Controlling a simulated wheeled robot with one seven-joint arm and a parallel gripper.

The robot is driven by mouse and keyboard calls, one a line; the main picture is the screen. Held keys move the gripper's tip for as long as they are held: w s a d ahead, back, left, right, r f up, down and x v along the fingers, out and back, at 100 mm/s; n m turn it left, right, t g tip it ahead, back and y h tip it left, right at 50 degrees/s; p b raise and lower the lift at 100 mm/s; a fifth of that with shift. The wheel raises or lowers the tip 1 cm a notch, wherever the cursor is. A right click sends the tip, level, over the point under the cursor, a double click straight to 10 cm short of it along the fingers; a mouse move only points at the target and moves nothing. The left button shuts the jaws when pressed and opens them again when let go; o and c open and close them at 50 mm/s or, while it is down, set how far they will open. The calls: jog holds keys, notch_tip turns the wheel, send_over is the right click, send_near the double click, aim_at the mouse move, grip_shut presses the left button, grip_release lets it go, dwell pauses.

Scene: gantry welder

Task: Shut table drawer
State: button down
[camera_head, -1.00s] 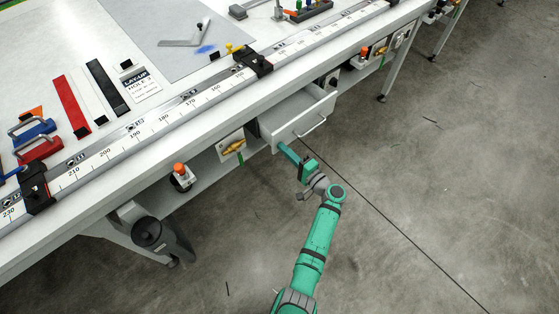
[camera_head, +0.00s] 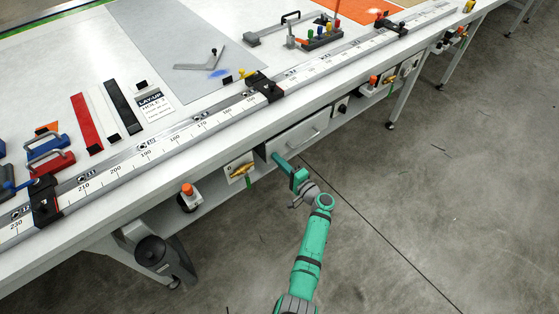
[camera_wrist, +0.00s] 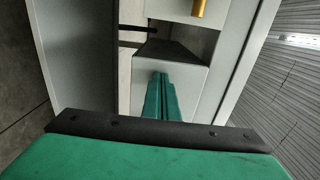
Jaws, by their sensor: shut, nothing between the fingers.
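My gripper (camera_head: 276,158) is shut and empty, at the left end of the drawer front. In the wrist view the green fingers (camera_wrist: 161,98) lie together, pointing at a grey face of the drawer (camera_wrist: 184,75). The fingertips are at or very near this face; exact contact is unclear. A dark opening shows beside it.
A panel with a yellow handle (camera_head: 241,170) is left of the drawer; an orange-topped button box (camera_head: 188,197) is farther left. The white tabletop (camera_head: 235,60) with its ruler rail overhangs the drawer. The concrete floor (camera_head: 420,190) on the right is open.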

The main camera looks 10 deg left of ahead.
jog(key=shift+w+a+r, duration=0.2)
jog(key=shift+a, duration=0.2)
jog(key=v, duration=1.4)
jog(key=shift+d+f, duration=0.25)
jog(key=shift+d, duration=0.15)
